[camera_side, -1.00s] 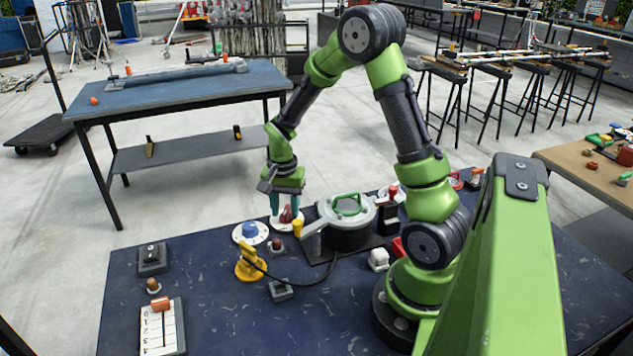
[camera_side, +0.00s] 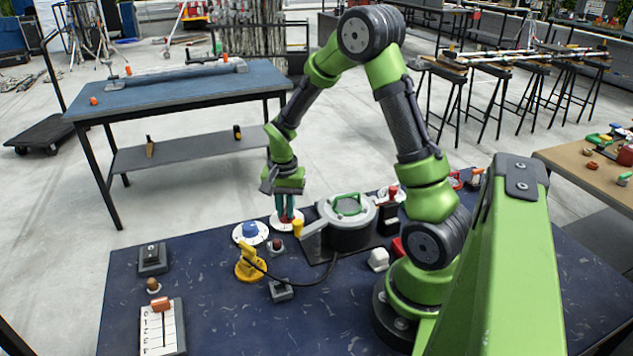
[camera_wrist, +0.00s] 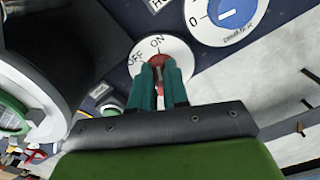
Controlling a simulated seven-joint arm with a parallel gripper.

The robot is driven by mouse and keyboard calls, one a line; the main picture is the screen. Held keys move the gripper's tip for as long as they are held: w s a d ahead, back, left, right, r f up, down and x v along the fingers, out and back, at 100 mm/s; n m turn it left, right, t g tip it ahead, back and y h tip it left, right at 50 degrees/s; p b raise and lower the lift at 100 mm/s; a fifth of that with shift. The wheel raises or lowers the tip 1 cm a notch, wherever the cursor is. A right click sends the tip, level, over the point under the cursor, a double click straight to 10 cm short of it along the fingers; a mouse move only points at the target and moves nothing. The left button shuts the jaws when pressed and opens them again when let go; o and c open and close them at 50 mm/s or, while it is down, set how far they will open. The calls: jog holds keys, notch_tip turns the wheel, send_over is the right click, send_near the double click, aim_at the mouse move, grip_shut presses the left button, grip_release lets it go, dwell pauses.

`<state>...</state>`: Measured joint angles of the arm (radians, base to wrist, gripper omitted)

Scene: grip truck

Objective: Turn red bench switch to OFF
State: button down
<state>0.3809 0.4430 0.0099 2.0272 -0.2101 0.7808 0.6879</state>
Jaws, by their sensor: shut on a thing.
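The red switch is a red knob (camera_wrist: 158,60) on a round white dial plate (camera_wrist: 178,49) marked OFF and ON. In the wrist view the knob sits between the teal fingertips and is mostly hidden by them. My gripper (camera_wrist: 159,74) is shut on the knob. The label ON is at the top of the dial and OFF is to its left. In the side view my gripper (camera_side: 284,212) points straight down onto the white dial plate (camera_side: 285,225) at the far edge of the dark blue bench. The knob is nearly hidden there.
A blue knob on a dial (camera_side: 250,231) stands left of the red switch. A grey round device with a green handle (camera_side: 347,208) stands close on the right. A yellow lever (camera_side: 249,262) with a cable is nearer the front. The bench front is partly clear (camera_side: 235,325).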

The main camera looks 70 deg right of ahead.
jog(key=n, duration=0.5)
jog(key=shift+s+d+n, duration=0.1)
jog(key=shift+s+n, duration=0.1)
jog(key=shift+n, duration=0.1)
jog(key=n, duration=0.5)
jog(key=shift+s+d+n, duration=0.1)
jog(key=shift+d+n, duration=0.1)
jog(key=shift+n, duration=0.2)
jog(key=c, duration=1.1)
grip_release()
jog(key=shift+r, duration=0.1)
notch_tip(320, 180, up, 17)
jog(key=shift+f, duration=0.1)
